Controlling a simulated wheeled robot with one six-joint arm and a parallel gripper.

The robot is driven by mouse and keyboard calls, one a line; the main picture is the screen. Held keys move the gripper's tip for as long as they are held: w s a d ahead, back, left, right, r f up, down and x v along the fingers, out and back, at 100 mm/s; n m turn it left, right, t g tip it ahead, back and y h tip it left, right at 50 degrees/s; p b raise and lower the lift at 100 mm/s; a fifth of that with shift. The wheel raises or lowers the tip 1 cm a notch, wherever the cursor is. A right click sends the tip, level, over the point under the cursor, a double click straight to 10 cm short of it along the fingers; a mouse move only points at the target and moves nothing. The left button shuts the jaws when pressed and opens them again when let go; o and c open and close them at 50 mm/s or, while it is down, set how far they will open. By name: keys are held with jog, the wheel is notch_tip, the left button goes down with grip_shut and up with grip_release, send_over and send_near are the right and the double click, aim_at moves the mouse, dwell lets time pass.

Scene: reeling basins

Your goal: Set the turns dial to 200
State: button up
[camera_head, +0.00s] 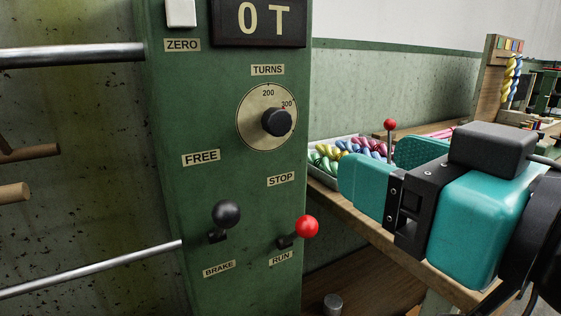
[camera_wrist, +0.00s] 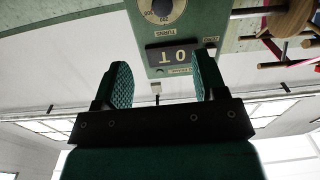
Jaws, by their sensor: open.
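The turns dial (camera_head: 253,132) is a round cream plate with a black knob (camera_head: 277,122) on the green control panel, under the TURNS label. The marks 200, at the top, and 300, at the upper right, are readable; the knob hides part of the scale, and I cannot tell its setting for sure. My teal gripper (camera_head: 368,162) is open and empty, right of the panel and apart from the dial. In the upside-down wrist view, the dial (camera_wrist: 163,14) is at the top edge, beyond the open fingers (camera_wrist: 162,78).
A black BRAKE lever (camera_head: 226,214) and a red-knobbed lever (camera_head: 306,227) sit below the dial. The display (camera_head: 258,20) above reads 0 T. Metal rods extend left of the panel. A bench with a tray of colored skeins (camera_head: 345,152) stands behind my gripper.

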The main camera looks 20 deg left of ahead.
aim_at(281, 123)
jog(key=p+x, duration=0.5)
jog(key=p, duration=0.2)
jog(key=p+x, duration=0.6)
jog(key=r+p+x, duration=0.1)
jog(key=p+x, duration=0.4)
jog(key=p, duration=0.2)
jog(key=shift+a+p, duration=0.25)
jog(key=shift+p, duration=0.05)
jog(key=shift+w+a+f, duration=0.3)
jog(key=shift+a, duration=0.1)
jog(key=c, duration=0.9)
